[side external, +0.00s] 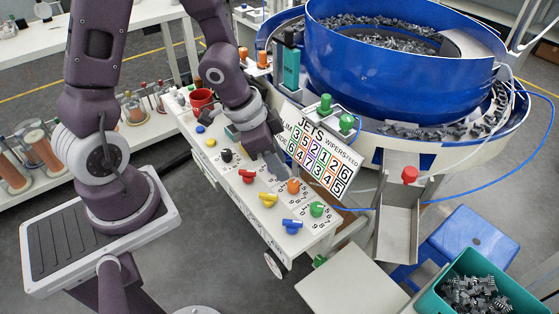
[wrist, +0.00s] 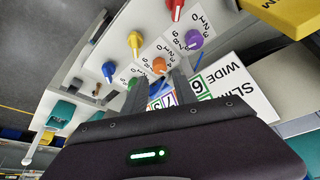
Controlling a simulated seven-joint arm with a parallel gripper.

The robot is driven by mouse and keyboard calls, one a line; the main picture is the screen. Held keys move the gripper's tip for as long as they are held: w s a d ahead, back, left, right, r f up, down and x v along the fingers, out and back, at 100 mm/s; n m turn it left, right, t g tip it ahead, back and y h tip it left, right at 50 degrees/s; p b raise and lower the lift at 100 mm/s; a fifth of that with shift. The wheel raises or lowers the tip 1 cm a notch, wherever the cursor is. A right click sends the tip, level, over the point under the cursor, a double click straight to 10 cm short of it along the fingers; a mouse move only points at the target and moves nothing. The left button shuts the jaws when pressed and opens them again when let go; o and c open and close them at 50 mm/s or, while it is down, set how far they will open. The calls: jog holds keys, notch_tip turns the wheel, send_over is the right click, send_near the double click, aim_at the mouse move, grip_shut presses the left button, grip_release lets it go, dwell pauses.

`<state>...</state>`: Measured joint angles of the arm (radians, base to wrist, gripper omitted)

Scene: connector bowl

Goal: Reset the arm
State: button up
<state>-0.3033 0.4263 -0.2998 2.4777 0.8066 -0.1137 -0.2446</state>
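My gripper (side external: 272,165) hangs low over the white control panel (side external: 250,215), just left of the numbered sign (side external: 318,155). In the wrist view the two dark fingers (wrist: 158,88) stand apart with nothing seen between them. Beyond them are an orange knob (wrist: 159,65), a yellow knob (wrist: 135,42), a blue knob (wrist: 108,70) and a purple knob (wrist: 194,40). In the side view a red knob (side external: 247,177) and an orange knob (side external: 293,186) are near the fingers. I cannot tell whether the fingertips touch the panel.
A large blue bowl (side external: 400,75) of grey connectors stands behind the sign. A red mug (side external: 201,101) is at the panel's far end. A metal chute (side external: 398,215), a blue stool (side external: 470,240) and a teal bin (side external: 430,300) of connectors are at right.

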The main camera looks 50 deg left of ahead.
jog(key=s+a+r+n+t+y, duration=0.1)
jog(key=a+r+y, duration=0.15)
jog(key=r, duration=0.25)
jog(key=s+a+r+n+y, duration=0.1)
jog(key=a+r+n+y, duration=0.15)
jog(key=r, duration=0.35)
jog(key=s+d+r+n+h, duration=0.2)
jog(key=s+r, duration=0.6)
jog(key=s, duration=0.4)
jog(key=shift+s+d+r+t+h, duration=0.2)
jog(key=shift+s+d+t+h, duration=0.2)
jog(key=shift+d, duration=0.3)
